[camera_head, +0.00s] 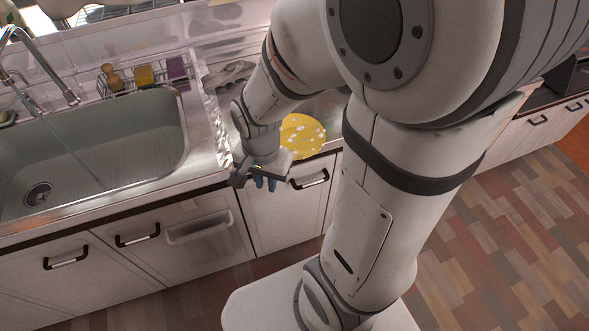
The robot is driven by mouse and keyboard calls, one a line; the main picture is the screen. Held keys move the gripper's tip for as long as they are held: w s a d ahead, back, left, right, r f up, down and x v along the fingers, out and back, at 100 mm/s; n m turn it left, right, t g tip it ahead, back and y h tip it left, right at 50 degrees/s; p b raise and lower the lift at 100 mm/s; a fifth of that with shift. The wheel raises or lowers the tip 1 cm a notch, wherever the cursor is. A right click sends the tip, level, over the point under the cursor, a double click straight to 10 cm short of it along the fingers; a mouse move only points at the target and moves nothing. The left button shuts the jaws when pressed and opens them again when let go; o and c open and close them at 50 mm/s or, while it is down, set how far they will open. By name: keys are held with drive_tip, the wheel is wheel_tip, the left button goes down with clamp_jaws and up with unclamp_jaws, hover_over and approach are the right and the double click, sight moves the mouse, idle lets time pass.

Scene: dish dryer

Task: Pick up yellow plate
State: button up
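The yellow plate (303,135) has white spots and lies on the metal counter to the right of the sink. Its left part is hidden behind my arm. My gripper (265,183) is at the counter's front edge, in front of and to the left of the plate. Its blue-grey fingertips point down past the edge, over the cabinet front. It looks apart from the plate. The fingers are small and partly hidden, so I cannot tell how far apart they are.
A sink (100,150) with a faucet (45,60) is at the left. A wire rack (150,76) with sponges and a brush stands behind it. A grey cloth (228,75) lies behind my wrist. Cabinet doors with handles (310,180) are below the counter. The wooden floor (500,240) at right is clear.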

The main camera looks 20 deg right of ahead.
drive_tip(key=shift+o, duration=1.3)
drive_tip(key=s+d+r+n+t, duration=0.2)
drive_tip(key=r+n, duration=0.6)
drive_tip(key=r, duration=0.4)
drive_tip(key=shift+s+d+n, duration=0.3)
drive_tip(key=shift+s+d, duration=0.3)
drive_tip(key=shift+d, duration=0.05)
